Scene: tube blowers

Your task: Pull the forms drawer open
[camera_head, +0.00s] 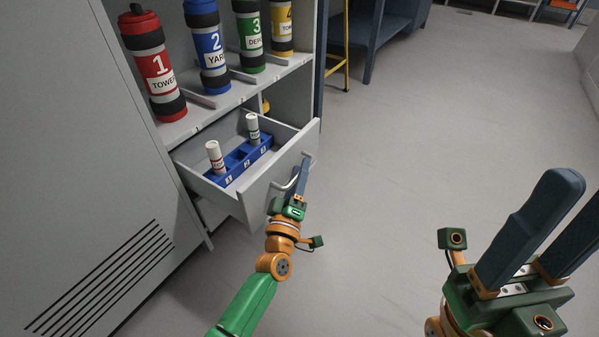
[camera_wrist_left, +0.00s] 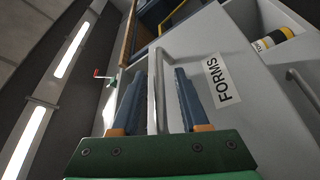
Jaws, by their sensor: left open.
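The forms drawer (camera_head: 262,190) sticks out of the grey cabinet, open, in the head view. Its FORMS label (camera_wrist_left: 222,80) shows in the left wrist view. Its pale bar handle (camera_head: 285,185) crosses the front. My left gripper (camera_head: 302,178) is at the handle, which also shows in the left wrist view (camera_wrist_left: 155,70). There its fingers (camera_wrist_left: 159,85) stand on either side of the bar, apart, with gaps visible. My right gripper (camera_head: 548,235) is at the lower right of the head view, its fingers apart and empty, away from the drawer.
Several numbered canisters, such as red 1 (camera_head: 155,66) and blue 2 (camera_head: 207,48), stand on the shelf above. A cabinet door (camera_head: 80,150) is at left. The floor (camera_head: 430,130) to the right is clear.

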